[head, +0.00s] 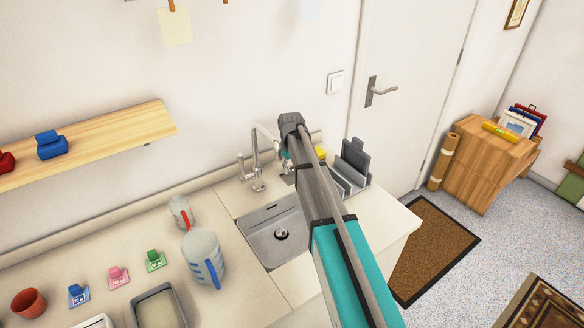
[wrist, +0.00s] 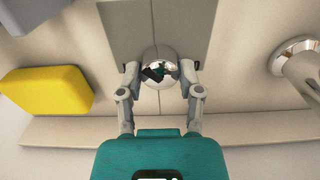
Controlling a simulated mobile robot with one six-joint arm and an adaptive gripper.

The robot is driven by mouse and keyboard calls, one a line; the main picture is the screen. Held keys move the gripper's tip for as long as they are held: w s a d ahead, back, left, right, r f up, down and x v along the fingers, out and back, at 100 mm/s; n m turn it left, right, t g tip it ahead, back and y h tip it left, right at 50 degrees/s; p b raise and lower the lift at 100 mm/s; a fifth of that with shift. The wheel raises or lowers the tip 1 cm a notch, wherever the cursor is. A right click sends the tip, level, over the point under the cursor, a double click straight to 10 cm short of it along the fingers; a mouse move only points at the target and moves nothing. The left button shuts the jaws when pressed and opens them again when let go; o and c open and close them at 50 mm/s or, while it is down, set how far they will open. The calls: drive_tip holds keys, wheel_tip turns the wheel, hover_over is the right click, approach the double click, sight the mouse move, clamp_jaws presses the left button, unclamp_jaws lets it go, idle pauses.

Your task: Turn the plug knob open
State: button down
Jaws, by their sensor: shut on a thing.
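The plug knob (wrist: 160,62), round and shiny like chrome, shows in the wrist view at the edge of a grey metal surface. My gripper (wrist: 160,74) is shut on it, with one finger on its left side and one on its right. In the head view my arm hides the knob and most of the gripper, behind the sink. The steel sink (head: 252,232) has a round drain (head: 281,235) in its floor. Whether the plug is open cannot be told.
The chrome tap (head: 255,165) stands left of my gripper; its base (wrist: 293,62) is at right in the wrist view. A yellow sponge (wrist: 48,92) lies on the knob's other side. A grey rack (head: 352,165) stands right of my arm. A jug (head: 203,255) stands left of the sink.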

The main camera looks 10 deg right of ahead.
idle(0.3)
drive_tip(key=shift+c, duration=1.3)
unclamp_jaws()
